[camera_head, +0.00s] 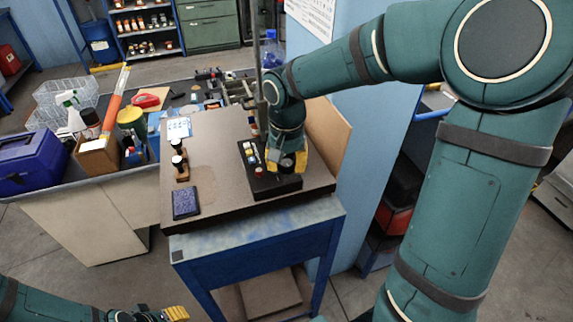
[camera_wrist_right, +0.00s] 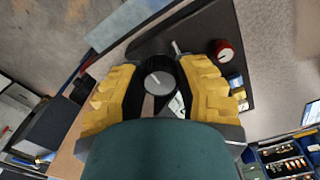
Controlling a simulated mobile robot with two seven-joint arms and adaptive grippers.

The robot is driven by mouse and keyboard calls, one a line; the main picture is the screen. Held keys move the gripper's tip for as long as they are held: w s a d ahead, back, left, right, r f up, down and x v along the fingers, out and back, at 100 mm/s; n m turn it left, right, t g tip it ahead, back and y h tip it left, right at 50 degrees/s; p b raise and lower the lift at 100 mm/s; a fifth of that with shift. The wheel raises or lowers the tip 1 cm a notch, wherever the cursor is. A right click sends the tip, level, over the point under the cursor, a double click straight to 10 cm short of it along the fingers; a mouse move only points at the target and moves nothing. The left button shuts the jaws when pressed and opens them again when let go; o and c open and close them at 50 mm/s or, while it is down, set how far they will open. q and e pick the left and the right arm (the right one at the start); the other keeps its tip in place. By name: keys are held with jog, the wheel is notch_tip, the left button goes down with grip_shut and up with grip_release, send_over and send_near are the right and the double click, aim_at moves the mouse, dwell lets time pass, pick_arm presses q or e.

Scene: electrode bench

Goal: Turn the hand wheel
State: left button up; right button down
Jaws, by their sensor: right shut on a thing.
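The hand wheel (camera_wrist_right: 159,80) is a round black knob with a grey cap, on a dark panel box. In the head view the hand wheel (camera_head: 287,164) shows at the right end of the box (camera_head: 272,186), beneath my wrist. My right gripper (camera_wrist_right: 160,88) has its yellow ribbed fingers on both sides of the wheel, shut on it. In the head view the right gripper (camera_head: 290,160) is partly hidden by its own arm. My left gripper (camera_head: 176,313) is low at the left edge of the floor area, away from the bench; its jaws are not clear.
A red knob (camera_wrist_right: 225,52) and small coloured buttons sit on the same box. A dark tablet-like plate (camera_head: 186,203) and small brown-based parts (camera_head: 179,163) lie left on the board. A blue toolbox (camera_head: 30,162) stands on the side bench.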

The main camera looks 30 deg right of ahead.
aim_at(287, 163)
jog(key=shift+m, duration=0.6)
jog(key=c, duration=0.6)
grip_release()
notch_tip(287, 163, up, 12)
jog(key=shift+f, duration=0.1)
dwell(0.5)
